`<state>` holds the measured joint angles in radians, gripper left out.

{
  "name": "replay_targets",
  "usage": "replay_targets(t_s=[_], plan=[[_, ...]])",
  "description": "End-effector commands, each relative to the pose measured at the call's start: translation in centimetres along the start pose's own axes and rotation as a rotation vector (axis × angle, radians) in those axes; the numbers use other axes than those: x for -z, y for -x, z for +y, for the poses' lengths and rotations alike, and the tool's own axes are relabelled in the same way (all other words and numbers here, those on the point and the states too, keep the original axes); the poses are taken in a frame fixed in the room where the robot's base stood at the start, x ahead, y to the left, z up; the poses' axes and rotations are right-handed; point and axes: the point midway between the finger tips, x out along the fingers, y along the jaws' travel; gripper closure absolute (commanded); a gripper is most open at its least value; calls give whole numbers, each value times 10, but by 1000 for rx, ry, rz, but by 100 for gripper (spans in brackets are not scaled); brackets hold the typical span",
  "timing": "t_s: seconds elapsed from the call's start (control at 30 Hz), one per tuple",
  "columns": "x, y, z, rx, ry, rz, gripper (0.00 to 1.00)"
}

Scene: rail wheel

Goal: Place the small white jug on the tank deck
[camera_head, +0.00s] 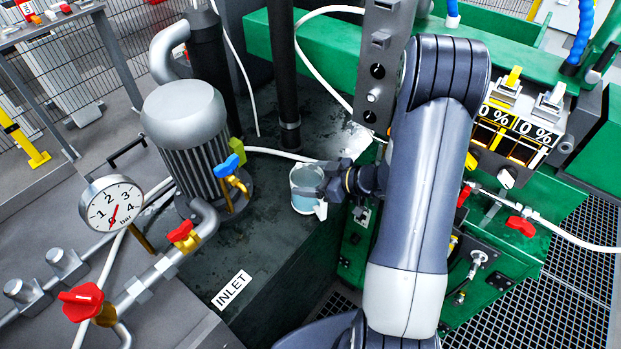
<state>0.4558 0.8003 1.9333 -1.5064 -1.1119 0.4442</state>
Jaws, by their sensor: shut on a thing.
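The small white jug (304,198) is in the middle of the head view, pale and partly see-through, with its spout or handle towards the lower right. My gripper (316,184) is shut on the jug, with its dark fingers across the upper right side. The jug is over or at the right part of the dark tank deck (268,240). I cannot tell whether its base touches the deck. My fingers hide part of the jug's far side.
A grey motor pump (190,135) and a yellow tap with a blue handle (235,178) stand left of the jug. A dark vertical pipe (284,80) rises behind it. A pressure gauge (112,203) and red-handled valves are further left. The deck near the INLET label (231,290) is clear.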

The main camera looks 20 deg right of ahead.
Motion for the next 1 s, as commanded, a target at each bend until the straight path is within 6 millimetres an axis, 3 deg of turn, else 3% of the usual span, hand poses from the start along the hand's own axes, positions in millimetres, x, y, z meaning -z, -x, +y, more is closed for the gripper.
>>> replay_targets(t_s=[0.4,0.43,0.67,1.0], plan=[[-5,-2,0,-1,1,1,74],[-4,-2,0,-1,1,1,24],[-4,-2,0,-1,1,1,5],[2,1,0,-1,1,1,4]])
